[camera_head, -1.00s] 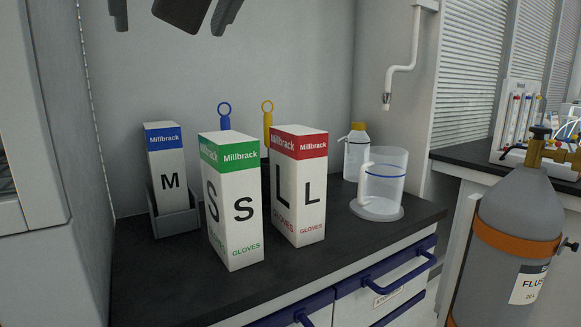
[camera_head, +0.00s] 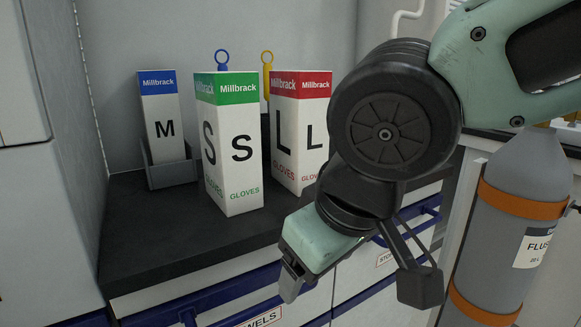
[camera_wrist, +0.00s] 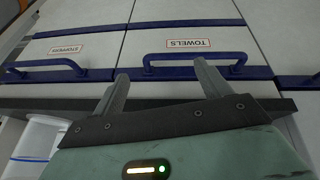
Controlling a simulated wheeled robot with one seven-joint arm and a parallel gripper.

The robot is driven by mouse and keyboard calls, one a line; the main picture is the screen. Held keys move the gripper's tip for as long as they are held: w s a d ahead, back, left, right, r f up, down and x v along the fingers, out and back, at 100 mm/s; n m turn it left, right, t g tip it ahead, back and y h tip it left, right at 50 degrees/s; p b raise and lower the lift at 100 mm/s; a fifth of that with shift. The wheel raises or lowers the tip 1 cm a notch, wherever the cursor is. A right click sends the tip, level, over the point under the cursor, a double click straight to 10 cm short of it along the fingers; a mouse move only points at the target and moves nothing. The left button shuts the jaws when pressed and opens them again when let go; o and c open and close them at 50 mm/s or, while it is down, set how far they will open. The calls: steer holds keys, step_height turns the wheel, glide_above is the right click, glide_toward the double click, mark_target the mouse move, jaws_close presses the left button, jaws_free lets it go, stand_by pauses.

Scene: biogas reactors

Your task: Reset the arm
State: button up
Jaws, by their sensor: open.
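My gripper (camera_head: 292,284) hangs in front of the bench drawers in the head view, below and to the right of the glove boxes. My arm crosses the right half of that view and hides part of the bench. In the wrist view, the two fingers of my gripper (camera_wrist: 160,72) stand apart with nothing between them. The towels drawer (camera_wrist: 190,20) lies beyond the fingertips, its label upside down there.
The green S glove box (camera_head: 230,145) and red L box (camera_head: 297,130) stand upright on the dark bench (camera_head: 150,240). The M box (camera_head: 162,120) sits in a grey holder behind. A grey gas cylinder (camera_head: 510,240) stands at right. The bench's front left is clear.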

steer(key=s+d+f+g+h+b, duration=0.1)
steer(key=s+d+f+g, duration=0.1)
steer(key=s+d+f, duration=0.4)
steer(key=s+d+f+g+b, duration=0.1)
steer(key=s+d+f+g, duration=0.15)
steer(key=d+f, duration=0.45)
step_height(320, 180, up, 31)
steer(key=a+p, duration=0.2)
steer(key=p, duration=2.9)
steer(key=shift+s+a+m+p, duration=0.2)
steer(key=shift+m+p, duration=0.1)
steer(key=shift+p, duration=0.05)
